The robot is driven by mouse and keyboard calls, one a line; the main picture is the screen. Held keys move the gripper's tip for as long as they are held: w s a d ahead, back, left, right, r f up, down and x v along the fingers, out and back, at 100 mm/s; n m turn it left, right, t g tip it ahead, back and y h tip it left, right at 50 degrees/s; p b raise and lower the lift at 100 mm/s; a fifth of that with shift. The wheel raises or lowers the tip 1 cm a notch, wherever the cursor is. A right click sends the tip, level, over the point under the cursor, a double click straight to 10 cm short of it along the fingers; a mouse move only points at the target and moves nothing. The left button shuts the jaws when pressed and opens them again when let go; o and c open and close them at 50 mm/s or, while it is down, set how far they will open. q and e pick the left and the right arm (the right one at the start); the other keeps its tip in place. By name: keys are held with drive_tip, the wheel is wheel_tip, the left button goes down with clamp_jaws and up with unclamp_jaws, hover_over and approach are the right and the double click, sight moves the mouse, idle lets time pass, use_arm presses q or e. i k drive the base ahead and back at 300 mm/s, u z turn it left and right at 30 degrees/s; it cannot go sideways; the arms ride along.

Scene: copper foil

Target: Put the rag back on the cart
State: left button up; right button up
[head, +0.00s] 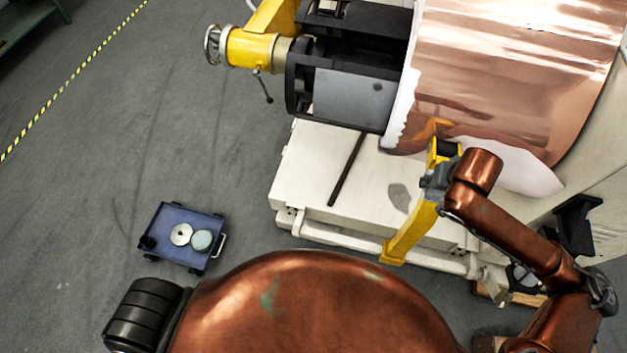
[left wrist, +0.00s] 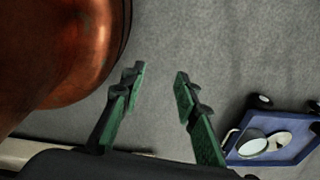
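The small blue cart (head: 172,216) stands on the floor at the lower left of the head view, with a pale disc (head: 181,234) and a grey-green round item (head: 201,240) on it. The cart also shows at the lower right of the left wrist view (left wrist: 290,154). I cannot make out a rag for certain. My left gripper (left wrist: 158,80) is open and empty above the floor, with the cart off to its right; it is not in the head view. My right gripper (head: 436,178) is beside the copper roll, in front of a yellow post; its fingers are too unclear to read.
A large copper foil roll (head: 510,70) sits on a white machine base (head: 330,175). A pale sheet (head: 512,166) shows under the roll by my right arm. A yellow post (head: 408,238) rises at the base's front. Floor around the cart is clear.

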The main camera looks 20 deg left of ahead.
sight(166, 217)
drive_tip(key=k, duration=0.95)
drive_tip(key=u, duration=1.2)
drive_tip(key=i, duration=0.5)
drive_tip(key=u, duration=0.05)
